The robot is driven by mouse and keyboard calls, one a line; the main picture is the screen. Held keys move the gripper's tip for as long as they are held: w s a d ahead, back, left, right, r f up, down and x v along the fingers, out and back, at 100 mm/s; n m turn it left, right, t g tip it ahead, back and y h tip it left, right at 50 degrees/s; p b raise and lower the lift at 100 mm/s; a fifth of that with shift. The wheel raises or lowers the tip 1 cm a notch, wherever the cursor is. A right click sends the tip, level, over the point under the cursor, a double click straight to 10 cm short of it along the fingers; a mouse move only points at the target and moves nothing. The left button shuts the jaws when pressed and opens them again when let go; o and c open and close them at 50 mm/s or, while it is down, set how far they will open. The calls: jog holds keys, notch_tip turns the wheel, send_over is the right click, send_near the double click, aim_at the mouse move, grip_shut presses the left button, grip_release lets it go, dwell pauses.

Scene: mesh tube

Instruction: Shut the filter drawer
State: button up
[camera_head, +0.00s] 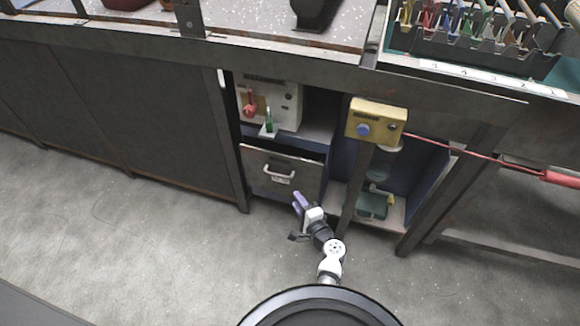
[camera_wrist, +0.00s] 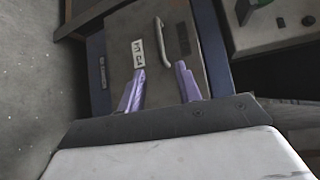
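The filter drawer (camera_head: 285,172) is a grey-brown front panel with a pale bar handle (camera_head: 279,174) and a small white label, low in the bench under a shelf. In the head view its front appears to stand a little forward of the cabinet frame; how far is hard to tell. My gripper (camera_head: 299,202) is in front of the drawer's lower right part. In the wrist view the drawer front (camera_wrist: 160,40) fills the upper middle, with the handle ahead of my fingers. My gripper (camera_wrist: 163,88) has its two purple fingers apart, with nothing between them.
A cream box (camera_head: 270,103) with red and green levers sits on the shelf above the drawer. A yellow box (camera_head: 376,120) with a blue button is on the post to the right. A red cable (camera_head: 470,153) runs right from it. The floor (camera_head: 150,240) at left is clear.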

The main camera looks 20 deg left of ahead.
aim_at(284, 173)
jog(key=x, duration=1.3)
jog(key=shift+a, duration=0.3)
grip_shut()
